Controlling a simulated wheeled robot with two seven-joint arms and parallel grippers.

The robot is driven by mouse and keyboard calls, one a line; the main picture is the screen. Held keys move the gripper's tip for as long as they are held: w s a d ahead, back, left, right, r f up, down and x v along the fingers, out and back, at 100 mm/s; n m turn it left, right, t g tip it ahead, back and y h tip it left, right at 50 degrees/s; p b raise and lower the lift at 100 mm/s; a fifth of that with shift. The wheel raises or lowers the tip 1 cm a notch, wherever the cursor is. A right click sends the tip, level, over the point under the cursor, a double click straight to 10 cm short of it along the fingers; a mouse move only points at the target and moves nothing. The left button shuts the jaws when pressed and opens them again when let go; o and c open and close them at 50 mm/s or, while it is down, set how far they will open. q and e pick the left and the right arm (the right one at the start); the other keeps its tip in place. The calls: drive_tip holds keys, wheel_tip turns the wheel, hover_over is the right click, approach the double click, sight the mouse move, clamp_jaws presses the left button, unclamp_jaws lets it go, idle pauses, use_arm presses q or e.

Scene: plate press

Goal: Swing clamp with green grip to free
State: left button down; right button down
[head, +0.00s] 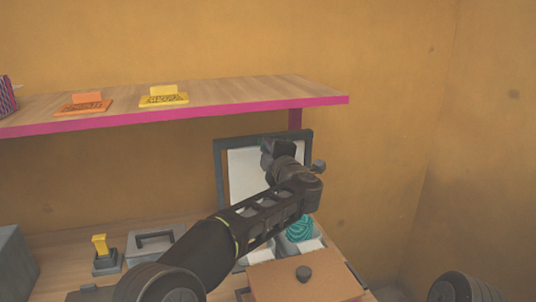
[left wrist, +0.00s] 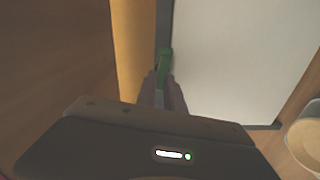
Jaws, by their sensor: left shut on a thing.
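My left gripper (head: 268,150) reaches up to the dark upright frame with a pale panel (head: 240,165). In the left wrist view my left gripper (left wrist: 163,88) is shut on the green grip (left wrist: 166,58) of the clamp, at the edge of the frame. The pale panel (left wrist: 235,65) fills the right of that view. The fingers hide the lower part of the grip, and the rest of the clamp is hard to make out. In the head view my arm covers much of the panel. My right gripper is not in view.
A pink-edged shelf (head: 325,99) above holds an orange plate (head: 83,107) and a yellow plate (head: 163,98).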

use_arm(q)
drive_tip(key=shift+f+n+b, duration=0.2)
drive_tip(key=shift+n+b, duration=0.35)
drive_tip(key=shift+n, duration=0.45)
drive_tip(key=c, duration=1.4)
unclamp_jaws()
drive_tip(key=shift+c, duration=0.2)
drive_tip(key=b+v, duration=0.2)
drive_tip(key=v, duration=0.6)
drive_tip(key=shift+r, duration=0.1)
